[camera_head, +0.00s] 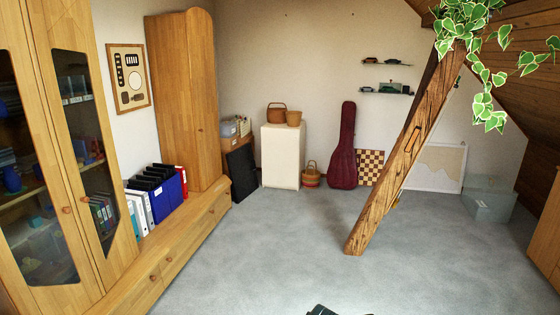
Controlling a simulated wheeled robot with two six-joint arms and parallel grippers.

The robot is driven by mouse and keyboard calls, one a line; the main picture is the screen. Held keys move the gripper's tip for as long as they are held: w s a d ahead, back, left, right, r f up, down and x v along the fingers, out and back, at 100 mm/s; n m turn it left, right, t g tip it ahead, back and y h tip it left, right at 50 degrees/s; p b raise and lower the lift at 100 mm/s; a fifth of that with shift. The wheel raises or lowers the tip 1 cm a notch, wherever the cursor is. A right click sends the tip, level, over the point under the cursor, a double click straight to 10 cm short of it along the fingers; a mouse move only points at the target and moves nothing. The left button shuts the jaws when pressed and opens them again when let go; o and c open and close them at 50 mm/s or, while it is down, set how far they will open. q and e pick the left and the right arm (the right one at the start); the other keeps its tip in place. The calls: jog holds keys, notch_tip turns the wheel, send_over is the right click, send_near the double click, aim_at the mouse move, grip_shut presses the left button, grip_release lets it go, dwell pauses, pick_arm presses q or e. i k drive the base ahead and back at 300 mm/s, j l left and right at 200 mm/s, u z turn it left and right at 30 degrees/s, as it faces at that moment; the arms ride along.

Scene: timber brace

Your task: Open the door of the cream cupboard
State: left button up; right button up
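The cream cupboard (281,157) stands far off against the back wall, left of the picture's centre. It is a small, upright, pale box. Its front looks plain and closed, and I cannot make out a handle or door edge at this distance. A brown basket (276,112) and a tan pot (293,118) stand on its top. Neither of my grippers shows in the head view; only a small dark piece sticks up at the bottom edge, and I cannot tell what it is.
A slanted timber brace (400,165) stands right of the centre. A striped basket (311,176) and a dark red instrument case (343,150) are right of the cupboard. A dark panel (242,172) leans at its left. Wooden cabinets line the left wall. The grey carpet (270,240) is clear.

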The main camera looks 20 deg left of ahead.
aim_at(279, 147)
jog(key=u, duration=0.35)
jog(key=i, duration=6.7)
jog(key=i+z, duration=0.2)
jog(key=i, duration=0.6)
